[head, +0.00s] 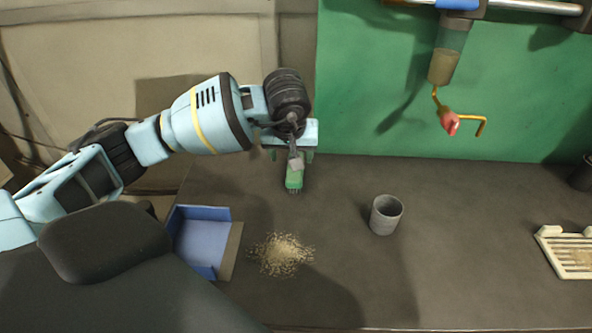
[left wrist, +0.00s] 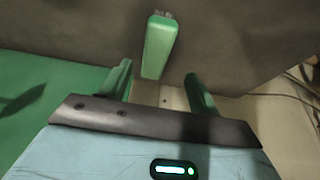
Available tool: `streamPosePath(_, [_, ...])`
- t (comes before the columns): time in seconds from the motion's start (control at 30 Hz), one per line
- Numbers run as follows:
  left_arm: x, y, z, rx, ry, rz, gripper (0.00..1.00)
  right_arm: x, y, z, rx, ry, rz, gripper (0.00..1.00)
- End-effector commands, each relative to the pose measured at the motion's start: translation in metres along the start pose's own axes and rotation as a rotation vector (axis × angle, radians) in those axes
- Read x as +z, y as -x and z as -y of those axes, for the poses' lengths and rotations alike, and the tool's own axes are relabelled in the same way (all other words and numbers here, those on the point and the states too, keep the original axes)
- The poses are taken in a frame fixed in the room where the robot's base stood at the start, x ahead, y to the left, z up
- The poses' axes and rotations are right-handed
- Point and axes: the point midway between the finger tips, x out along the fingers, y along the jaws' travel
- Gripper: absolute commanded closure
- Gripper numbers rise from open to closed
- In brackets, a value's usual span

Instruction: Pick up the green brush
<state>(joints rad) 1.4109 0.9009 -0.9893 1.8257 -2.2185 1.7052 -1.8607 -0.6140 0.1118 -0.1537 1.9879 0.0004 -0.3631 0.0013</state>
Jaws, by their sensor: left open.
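The green brush (head: 294,179) is on the dark counter near its back left part, with its bristle end toward the front. My left gripper (head: 291,157) is open above the brush's rear end. In the left wrist view the green brush (left wrist: 159,46) has its near end in line with the gap between the two green fingers (left wrist: 159,70). The fingers stand apart on either side and do not appear to touch it. Part of the brush is hidden by my gripper in the head view. My right gripper is not in view.
A blue dustpan (head: 203,238) and a pile of tan crumbs (head: 282,254) lie in front of the brush. A grey cup (head: 376,216) stands to the right. A dispenser (head: 447,60) hangs at the back; a slatted rack (head: 570,252) lies far right. The counter between cup and rack is clear.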

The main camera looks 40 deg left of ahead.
Motion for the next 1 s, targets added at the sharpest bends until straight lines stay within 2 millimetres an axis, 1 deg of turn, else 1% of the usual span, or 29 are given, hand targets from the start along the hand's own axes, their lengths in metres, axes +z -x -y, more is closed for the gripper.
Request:
streamPosePath(0.03, [0.001,-0.006,0.000,-0.001,0.000,0.002,0.38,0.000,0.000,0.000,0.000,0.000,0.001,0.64])
streamPosePath(0.07, [0.001,-0.009,0.000,-0.001,0.000,0.001,0.38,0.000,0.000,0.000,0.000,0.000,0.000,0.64])
streamPosePath(0.27, [0.000,-0.013,-0.001,-0.001,0.001,0.000,0.38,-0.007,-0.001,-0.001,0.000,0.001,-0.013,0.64])
streamPosePath(0.47, [-0.003,-0.039,-0.006,0.000,0.001,0.002,0.38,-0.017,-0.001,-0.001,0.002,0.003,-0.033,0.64])
streamPosePath(0.53, [-0.004,-0.049,-0.005,-0.001,0.002,0.001,0.38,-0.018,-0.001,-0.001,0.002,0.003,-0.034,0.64])
streamPosePath(0.63, [-0.004,-0.058,-0.005,-0.001,0.000,0.000,0.38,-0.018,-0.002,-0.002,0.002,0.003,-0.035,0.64])
streamPosePath(0.73, [-0.004,-0.062,-0.006,0.000,0.000,-0.001,0.38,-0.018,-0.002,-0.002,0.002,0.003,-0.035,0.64])
streamPosePath(1.0, [-0.004,-0.062,-0.005,0.000,0.000,-0.002,0.38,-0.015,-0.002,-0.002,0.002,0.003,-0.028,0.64])
